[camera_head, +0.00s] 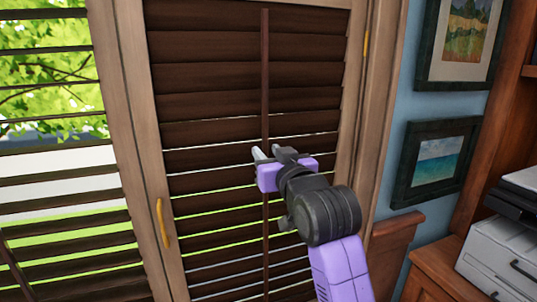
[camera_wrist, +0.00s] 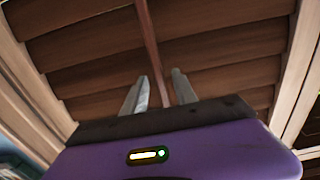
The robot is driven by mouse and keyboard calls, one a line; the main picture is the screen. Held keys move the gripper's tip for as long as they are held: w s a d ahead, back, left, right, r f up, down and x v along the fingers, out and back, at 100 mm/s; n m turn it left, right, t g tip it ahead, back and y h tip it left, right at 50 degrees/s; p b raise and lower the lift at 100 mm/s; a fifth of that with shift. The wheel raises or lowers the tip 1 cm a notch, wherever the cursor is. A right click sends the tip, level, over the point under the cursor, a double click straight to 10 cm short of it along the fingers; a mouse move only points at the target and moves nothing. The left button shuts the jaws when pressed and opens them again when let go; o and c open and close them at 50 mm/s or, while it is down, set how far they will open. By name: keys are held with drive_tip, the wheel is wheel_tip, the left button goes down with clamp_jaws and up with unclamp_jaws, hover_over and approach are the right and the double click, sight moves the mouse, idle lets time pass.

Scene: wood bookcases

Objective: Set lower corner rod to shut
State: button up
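A dark shutter panel fills the middle of the head view, with a thin vertical rod (camera_head: 265,80) down its centre. Its upper slats (camera_head: 210,75) lie closed. Its lower slats (camera_head: 215,222) show thin gaps of light, so they stand partly open. My gripper (camera_head: 272,153) is in front of the rod at about mid-height and hides part of it. In the wrist view my gripper (camera_wrist: 160,82) has its two fingers apart, and the rod (camera_wrist: 151,38) runs up between them in the picture. I cannot tell whether the fingers reach around it or touch it.
A wooden frame (camera_head: 133,120) with a yellow handle (camera_head: 162,222) borders the panel on the left. Another shutter (camera_head: 65,180) with open slats stands further left. Two framed pictures (camera_head: 436,160) hang on the blue wall at right. A printer (camera_head: 505,255) sits on a wooden cabinet at lower right.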

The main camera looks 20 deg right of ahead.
drive_tip(key=shift+s, duration=0.1)
drive_tip(key=s+b, duration=0.1)
drive_tip(key=s, duration=0.6)
drive_tip(key=shift+s, duration=0.35)
wheel_tip(320, 180, up, 4)
drive_tip(key=s+t, duration=0.2)
drive_tip(key=t, duration=0.1)
drive_tip(key=s+f, duration=1.8)
drive_tip(key=f, duration=0.3)
drive_tip(key=s+f+g, duration=0.3)
drive_tip(key=s+f, duration=0.4)
drive_tip(key=s, duration=0.5)
drive_tip(key=s+f+g, duration=0.3)
drive_tip(key=s+f, duration=0.4)
drive_tip(key=s, duration=0.6)
drive_tip(key=shift+s, duration=0.15)
